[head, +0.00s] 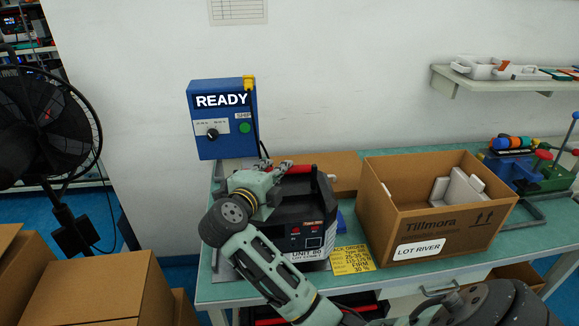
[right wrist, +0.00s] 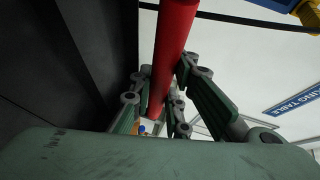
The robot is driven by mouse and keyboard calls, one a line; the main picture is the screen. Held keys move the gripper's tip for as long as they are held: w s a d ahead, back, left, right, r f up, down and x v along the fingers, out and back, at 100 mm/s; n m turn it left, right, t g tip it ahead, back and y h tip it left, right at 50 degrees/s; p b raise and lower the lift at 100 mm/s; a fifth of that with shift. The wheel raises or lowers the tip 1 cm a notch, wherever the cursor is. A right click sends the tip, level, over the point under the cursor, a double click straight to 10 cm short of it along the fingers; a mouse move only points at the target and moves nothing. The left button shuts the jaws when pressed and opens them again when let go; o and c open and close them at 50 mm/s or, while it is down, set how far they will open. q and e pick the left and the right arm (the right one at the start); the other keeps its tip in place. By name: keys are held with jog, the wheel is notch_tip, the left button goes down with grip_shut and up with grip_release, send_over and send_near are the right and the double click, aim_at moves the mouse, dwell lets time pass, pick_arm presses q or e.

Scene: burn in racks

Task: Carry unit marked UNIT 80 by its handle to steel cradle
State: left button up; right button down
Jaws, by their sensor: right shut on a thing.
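The black unit (head: 318,210) with the label UNIT 80 stands upright at the left part of the green bench, behind my right arm. My right gripper (head: 272,178) is at its top and shut on its red handle (head: 300,169). In the right wrist view the red handle (right wrist: 172,50) runs between the fingers (right wrist: 160,108). Grey metal (head: 225,268) shows at the unit's left side, probably part of the steel cradle; my arm hides most of it. I cannot tell whether the unit touches the surface below. My left gripper is not in view.
A blue READY box (head: 222,120) stands behind the unit. A cardboard box marked LOT RIVER (head: 425,215) is close on its right, with a yellow card (head: 352,259) between. A fan (head: 40,125) and cartons (head: 95,285) stand left of the bench (head: 445,268).

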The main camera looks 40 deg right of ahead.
jog(key=shift+w+a+f, duration=0.15)
jog(key=shift+w+a, duration=0.1)
jog(key=shift+w, duration=0.25)
jog(key=shift+w+a+f, duration=0.15)
jog(key=shift+w+a, duration=0.05)
jog(key=shift+w, duration=0.35)
jog(key=shift+w+a+f, duration=0.15)
jog(key=shift+w+a, duration=0.1)
jog(key=shift+w, duration=0.25)
jog(key=shift+f+p, duration=0.65)
jog(key=shift+f, duration=1.35)
jog(key=c, duration=2.1)
grip_release()
jog(key=shift+s+f, duration=0.15)
jog(key=shift+f, duration=0.4)
jog(key=o, duration=0.4)
jog(key=shift+s+a+r, duration=0.15)
jog(key=shift+s+r, duration=0.05)
jog(key=shift+o, duration=0.2)
jog(key=shift+w+f, duration=0.1)
